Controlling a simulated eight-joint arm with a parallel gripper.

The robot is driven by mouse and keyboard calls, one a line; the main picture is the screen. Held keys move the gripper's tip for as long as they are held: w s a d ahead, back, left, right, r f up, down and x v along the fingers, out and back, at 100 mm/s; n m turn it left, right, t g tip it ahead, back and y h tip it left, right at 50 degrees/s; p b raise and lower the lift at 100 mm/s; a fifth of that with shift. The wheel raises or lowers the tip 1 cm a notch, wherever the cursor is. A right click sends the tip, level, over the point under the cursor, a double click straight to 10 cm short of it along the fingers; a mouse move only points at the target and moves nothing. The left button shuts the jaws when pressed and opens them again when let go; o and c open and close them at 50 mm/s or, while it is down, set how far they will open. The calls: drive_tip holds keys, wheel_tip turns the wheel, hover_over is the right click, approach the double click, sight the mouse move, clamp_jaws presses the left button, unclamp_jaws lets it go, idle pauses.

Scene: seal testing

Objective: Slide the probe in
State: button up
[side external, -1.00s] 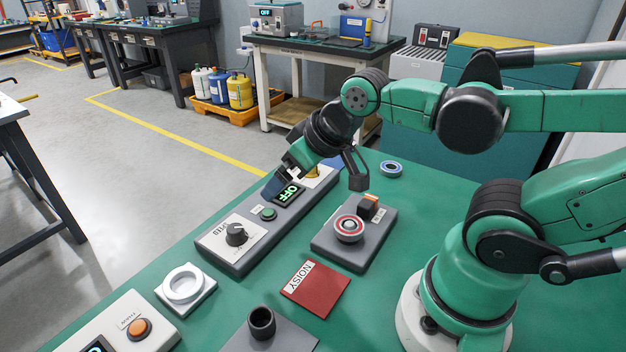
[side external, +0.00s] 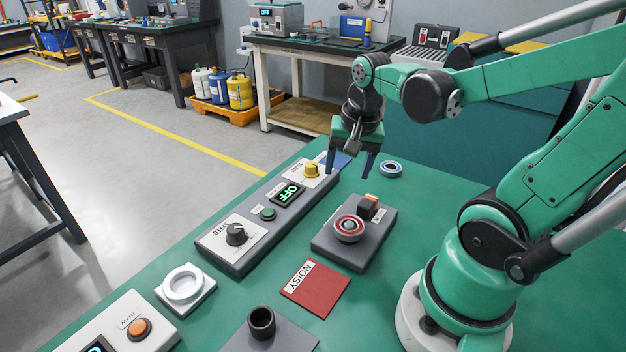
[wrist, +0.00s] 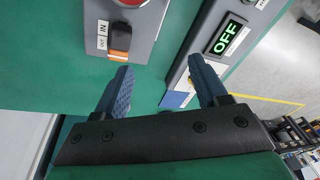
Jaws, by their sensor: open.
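The probe slide (side external: 367,207) is a dark block with an orange end on a grey unit (side external: 330,240). It also shows in the wrist view as a black and orange slide (wrist: 121,42), beside a label reading OUT and IN. A round red-and-white seat with a ring (side external: 348,228) sits at the unit's front. My gripper (side external: 349,168) is open and empty, fingers pointing down, above and behind the slide, apart from it. In the wrist view the two blue fingers of my gripper (wrist: 160,70) stand wide apart, with the slide near the left fingertip.
A long grey control panel (side external: 240,262) lies left of the unit, with a SPEED knob (side external: 236,234), OFF display (side external: 289,194) and yellow knob (side external: 311,170). Table right of the unit is clear.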

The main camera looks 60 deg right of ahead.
sight(371, 197)
drive_tip(key=s+d+m, duration=0.1)
drive_tip(key=m, duration=0.1)
drive_tip(key=s+d+f+m+g, duration=0.1)
drive_tip(key=s+d+m+g+y, duration=0.1)
drive_tip(key=d+m, duration=0.1)
drive_tip(key=shift+s+f+m, duration=0.1)
drive_tip(key=shift+f+m, duration=0.2)
drive_tip(key=shift+f, duration=0.05)
drive_tip(key=shift+s+f, duration=0.1)
drive_tip(key=shift+f, duration=2.65)
clamp_jaws()
